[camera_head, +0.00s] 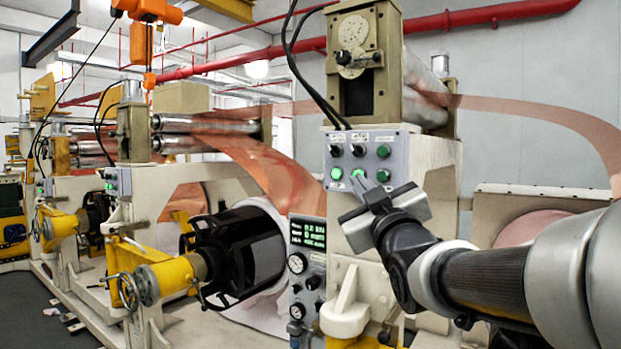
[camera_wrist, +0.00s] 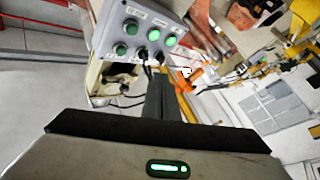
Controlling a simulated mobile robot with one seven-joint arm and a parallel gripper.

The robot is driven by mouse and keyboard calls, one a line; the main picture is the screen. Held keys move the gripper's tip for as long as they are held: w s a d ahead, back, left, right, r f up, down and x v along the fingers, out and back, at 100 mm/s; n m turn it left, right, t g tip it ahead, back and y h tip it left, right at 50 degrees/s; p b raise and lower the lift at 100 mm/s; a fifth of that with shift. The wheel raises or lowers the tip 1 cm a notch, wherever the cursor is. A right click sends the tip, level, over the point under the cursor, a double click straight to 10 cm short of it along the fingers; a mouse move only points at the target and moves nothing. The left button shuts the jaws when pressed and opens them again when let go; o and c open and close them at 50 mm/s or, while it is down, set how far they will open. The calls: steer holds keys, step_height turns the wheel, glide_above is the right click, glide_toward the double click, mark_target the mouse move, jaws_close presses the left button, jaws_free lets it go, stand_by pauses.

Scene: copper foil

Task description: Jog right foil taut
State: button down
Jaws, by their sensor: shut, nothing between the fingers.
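The right copper foil (camera_head: 545,108) leaves the rollers at the top of the near stand and arcs away to the right in a bowed curve. A grey button panel (camera_head: 347,146) sits on the front of this stand, with black knobs and green buttons; some buttons glow bright green. It also shows in the wrist view (camera_wrist: 112,36).
Another copper foil (camera_head: 268,165) sags from the left rollers towards the stand. A black roll core (camera_head: 236,250) on a yellow arm stands at lower left. A display box with gauges (camera_head: 307,245) is left of my arm. A red pipe (camera_head: 470,20) runs overhead.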

mark_target(379, 181)
steer(key=shift+w+d+p, duration=0.5)
steer(key=shift+w+d, duration=0.35)
steer(key=shift+w, duration=0.35)
steer(key=shift+w+d+p, duration=0.55)
steer(key=shift+w+d, duration=0.35)
steer(key=shift+w, duration=0.25)
steer(key=shift+w+d+p, duration=0.5)
steer(key=shift+w+d, duration=0.35)
steer(key=shift+w, duration=0.35)
steer(key=shift+w+d+b, duration=0.25)
steer(key=shift+w+b, duration=0.05)
steer(key=shift+w, duration=0.05)
steer(key=shift+w+d, duration=0.3)
stand_by(3.0)
steer(key=shift+s+a+b, duration=0.55)
steer(key=shift+s+b, duration=0.1)
steer(key=shift+b, duration=0.25)
